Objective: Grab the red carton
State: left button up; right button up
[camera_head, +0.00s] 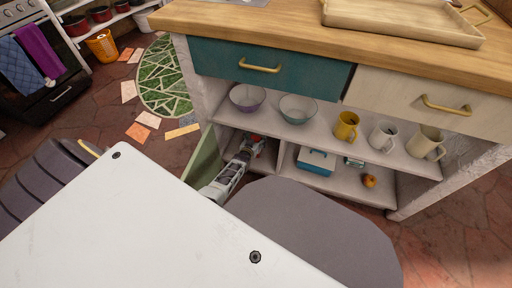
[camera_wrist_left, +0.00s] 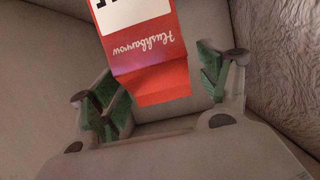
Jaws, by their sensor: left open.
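The red carton (camera_wrist_left: 147,60) has a white panel and the lettering "Hushbarrow". In the left wrist view it reaches in from the top, its near end between the green-padded fingers of my left gripper (camera_wrist_left: 160,90). In the head view my left gripper (camera_head: 248,149) is inside the lower left compartment of the counter. Only a small red patch of the carton (camera_head: 257,138) shows there, the rest hidden behind the gripper. My right gripper is not in view.
A green door (camera_head: 203,160) stands open left of my left arm. A divider separates the compartment from one holding a blue-and-white box (camera_head: 316,161) and an orange-brown fruit (camera_head: 369,181). Bowls and mugs stand on the shelf (camera_head: 325,131) above.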

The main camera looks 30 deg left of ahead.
pick_arm(q)
grip_shut()
dwell(0.3)
jog(key=shift+r, duration=0.2)
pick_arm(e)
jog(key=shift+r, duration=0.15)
